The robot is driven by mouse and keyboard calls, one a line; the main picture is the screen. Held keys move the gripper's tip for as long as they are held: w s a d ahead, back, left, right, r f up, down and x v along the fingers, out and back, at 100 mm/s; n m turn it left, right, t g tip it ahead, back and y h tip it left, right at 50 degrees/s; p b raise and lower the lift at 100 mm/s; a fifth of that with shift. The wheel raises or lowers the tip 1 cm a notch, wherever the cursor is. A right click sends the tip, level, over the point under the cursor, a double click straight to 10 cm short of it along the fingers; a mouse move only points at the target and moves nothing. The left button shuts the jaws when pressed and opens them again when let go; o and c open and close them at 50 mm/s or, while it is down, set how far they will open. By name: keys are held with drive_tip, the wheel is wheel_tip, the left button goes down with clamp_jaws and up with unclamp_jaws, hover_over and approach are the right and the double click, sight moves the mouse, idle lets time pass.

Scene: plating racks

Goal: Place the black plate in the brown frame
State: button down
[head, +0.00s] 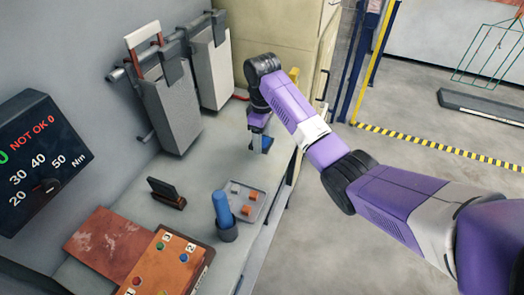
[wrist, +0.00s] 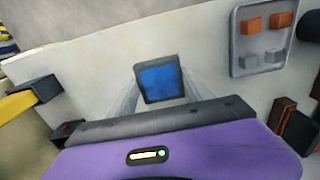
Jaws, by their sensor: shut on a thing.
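My gripper (head: 259,136) points down over the back right of the bench. It is shut on a small square plate (wrist: 161,79) with a blue face and a dark rim; in the head view it shows as a small blue patch (head: 267,144). The plate looks to be held clear of the bench, but the gap is hard to judge. A black plate (head: 163,187) stands upright in a small brown holder (head: 178,204) left of my gripper. In the wrist view the black plate (wrist: 300,133) and brown holder (wrist: 282,113) are at the right edge.
A grey tray (head: 262,198) holds orange and grey blocks. A dark cup (head: 228,234) with a blue handle stands before it. An orange button panel (head: 165,265) is in front.

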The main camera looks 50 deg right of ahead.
sight(262, 156)
drive_tip(key=shift+f, duration=2.55)
drive_tip(key=shift+f, duration=0.15)
drive_tip(key=shift+c, duration=2.1)
unclamp_jaws()
